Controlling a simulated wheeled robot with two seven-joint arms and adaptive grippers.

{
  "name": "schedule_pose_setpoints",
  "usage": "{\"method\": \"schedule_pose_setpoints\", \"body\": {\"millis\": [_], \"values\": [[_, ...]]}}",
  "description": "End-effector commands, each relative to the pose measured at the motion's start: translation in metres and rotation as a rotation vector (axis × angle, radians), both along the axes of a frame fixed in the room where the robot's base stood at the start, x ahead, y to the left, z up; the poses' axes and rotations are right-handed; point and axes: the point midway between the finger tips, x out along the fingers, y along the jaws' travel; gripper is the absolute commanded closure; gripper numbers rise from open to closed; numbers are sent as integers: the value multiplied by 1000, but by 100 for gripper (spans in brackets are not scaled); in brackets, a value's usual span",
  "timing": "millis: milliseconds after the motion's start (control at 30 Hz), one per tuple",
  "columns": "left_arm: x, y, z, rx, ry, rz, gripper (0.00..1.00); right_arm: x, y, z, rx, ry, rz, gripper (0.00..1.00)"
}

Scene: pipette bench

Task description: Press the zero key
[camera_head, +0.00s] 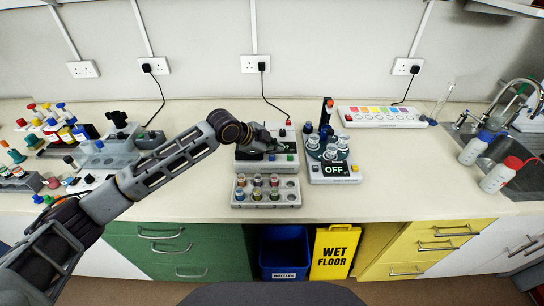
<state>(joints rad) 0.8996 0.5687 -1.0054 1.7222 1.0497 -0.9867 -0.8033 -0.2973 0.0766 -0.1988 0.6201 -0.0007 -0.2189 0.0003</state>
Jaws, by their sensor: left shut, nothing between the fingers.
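A pale bench device (247,163) stands in the middle of the bench, with small coloured keys, one blue-green (290,157), along its front edge. Any lettering on the keys is too small to read, so I cannot tell which is the zero key. My left gripper (274,145) is shut and empty. It is over this device and hides part of its top and display. I cannot tell whether the fingertips touch it. My right gripper is not in view.
A rack of capped vials (239,200) stands just in front of the device. To the right is a machine with an "OFF" display (334,170). A strip with coloured squares (381,121) lies behind it. Pipette stands crowd the left; the front right bench is clear.

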Motion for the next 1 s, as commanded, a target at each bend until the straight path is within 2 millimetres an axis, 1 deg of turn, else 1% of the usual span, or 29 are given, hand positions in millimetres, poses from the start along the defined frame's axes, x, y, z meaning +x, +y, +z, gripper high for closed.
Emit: {"method": "schedule_pose_setpoints", "body": {"millis": [167,400,533,767,1000], "values": [[0,0,0,0,0,0,100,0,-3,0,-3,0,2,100],[0,0,0,0,0,0,100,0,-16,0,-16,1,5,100],[0,0,0,0,0,0,100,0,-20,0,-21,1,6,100],[0,0,-3,1,0,1,100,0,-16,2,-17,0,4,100],[0,0,-8,0,0,0,100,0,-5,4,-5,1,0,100]]}}
